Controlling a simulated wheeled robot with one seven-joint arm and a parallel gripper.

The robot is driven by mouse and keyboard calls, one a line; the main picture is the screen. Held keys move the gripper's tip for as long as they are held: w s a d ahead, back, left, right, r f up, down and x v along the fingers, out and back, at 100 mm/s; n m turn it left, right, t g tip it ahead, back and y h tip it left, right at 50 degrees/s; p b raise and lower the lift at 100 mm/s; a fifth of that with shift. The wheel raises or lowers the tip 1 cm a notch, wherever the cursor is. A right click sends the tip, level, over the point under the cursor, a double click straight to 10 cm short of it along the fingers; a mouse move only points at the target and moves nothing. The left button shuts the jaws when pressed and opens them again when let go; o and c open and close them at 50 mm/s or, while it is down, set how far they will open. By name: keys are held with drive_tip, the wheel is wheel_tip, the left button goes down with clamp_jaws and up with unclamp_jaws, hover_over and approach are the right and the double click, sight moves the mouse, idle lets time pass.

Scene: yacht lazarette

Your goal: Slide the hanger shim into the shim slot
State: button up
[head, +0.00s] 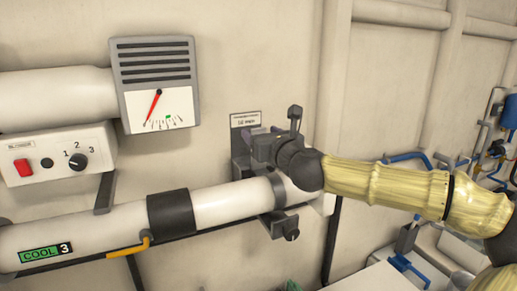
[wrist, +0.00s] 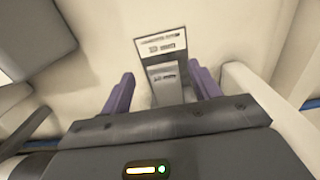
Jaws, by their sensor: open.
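My gripper (head: 268,146) is at the wall bracket above the white pipe. In the wrist view its two purple fingers (wrist: 161,80) are open and apart. Between them stands a small grey plate with a white label (wrist: 165,73), apparently the hanger shim; wall shows between it and each finger. Behind it is a dark label plate (wrist: 160,45) on the wall, also seen in the head view (head: 245,119). The grey bracket (head: 239,165) below is partly hidden by my gripper. The shim slot is hidden, and I cannot tell how the grey plate sits against it.
The white pipe (head: 105,232) with a dark sleeve (head: 171,211) runs below my gripper. A pipe clamp (head: 283,222) is close under it. A gauge box (head: 155,85) and a blower switch panel (head: 58,152) are on the wall at left. Bare wall lies above my gripper.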

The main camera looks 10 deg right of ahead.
sight(259, 129)
drive_tip(key=shift+w+a+r+p, duration=0.1)
drive_tip(key=shift+w+r+p, duration=0.1)
drive_tip(key=shift+w+p, duration=0.25)
drive_tip(key=w, duration=0.1)
drive_tip(key=w+p, duration=0.1)
drive_tip(key=w, duration=0.1)
drive_tip(key=w+p, duration=0.1)
drive_tip(key=shift+w+a+f, duration=0.1)
drive_tip(key=shift+w+a, duration=0.1)
drive_tip(key=shift+a, duration=0.05)
clamp_jaws()
idle(0.3)
